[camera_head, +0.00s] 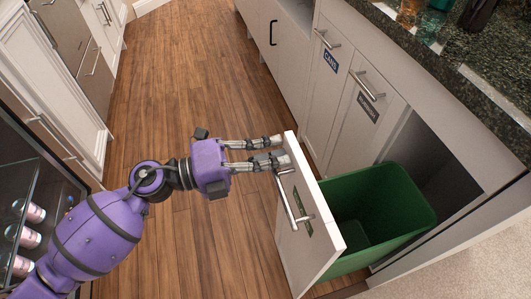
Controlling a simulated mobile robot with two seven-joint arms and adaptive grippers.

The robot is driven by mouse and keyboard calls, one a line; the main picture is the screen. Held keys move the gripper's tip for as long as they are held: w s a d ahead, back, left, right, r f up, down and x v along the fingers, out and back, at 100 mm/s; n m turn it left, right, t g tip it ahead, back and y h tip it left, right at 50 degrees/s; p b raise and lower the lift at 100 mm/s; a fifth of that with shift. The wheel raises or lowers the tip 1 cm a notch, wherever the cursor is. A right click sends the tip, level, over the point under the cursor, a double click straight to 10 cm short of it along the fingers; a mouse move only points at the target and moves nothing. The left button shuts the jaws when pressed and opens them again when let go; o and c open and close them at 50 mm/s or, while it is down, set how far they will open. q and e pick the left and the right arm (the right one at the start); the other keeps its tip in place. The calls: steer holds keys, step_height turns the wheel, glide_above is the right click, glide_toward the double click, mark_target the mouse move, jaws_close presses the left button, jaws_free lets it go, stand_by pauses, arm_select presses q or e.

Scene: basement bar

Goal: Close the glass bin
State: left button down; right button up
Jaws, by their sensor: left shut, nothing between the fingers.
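The glass bin's drawer is pulled out of the cabinet. Its white front panel (318,250) carries a metal handle (290,207) and a green label too small to read. Behind the panel sits an open green bin (375,195), and I see no contents in it. My left gripper (281,150), on a purple arm, is shut and empty. Its fingertips are at the far upper end of the panel's outer face, near the top of the handle; I cannot tell whether they touch. My right gripper is not in view.
Beyond the drawer are closed fronts labelled CANS (328,62) and another with a dark label (367,105). A dark stone counter (450,70) with glasses overhangs at upper right. An open fridge with cans (28,238) is at lower left. The wooden floor (190,80) between is clear.

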arm_select(q)
steer(key=shift+d, duration=0.1)
steer(key=shift+w+d+r+p, duration=0.2)
steer(key=shift+d+p, duration=0.2)
steer(key=shift+d, duration=0.2)
steer(key=p+x, duration=0.5)
steer(key=x, duration=2)
steer(key=shift+d+f, duration=0.2)
steer(key=shift+f, duration=0.1)
steer(key=shift+w+a, duration=0.1)
steer(key=shift+a, duration=0.05)
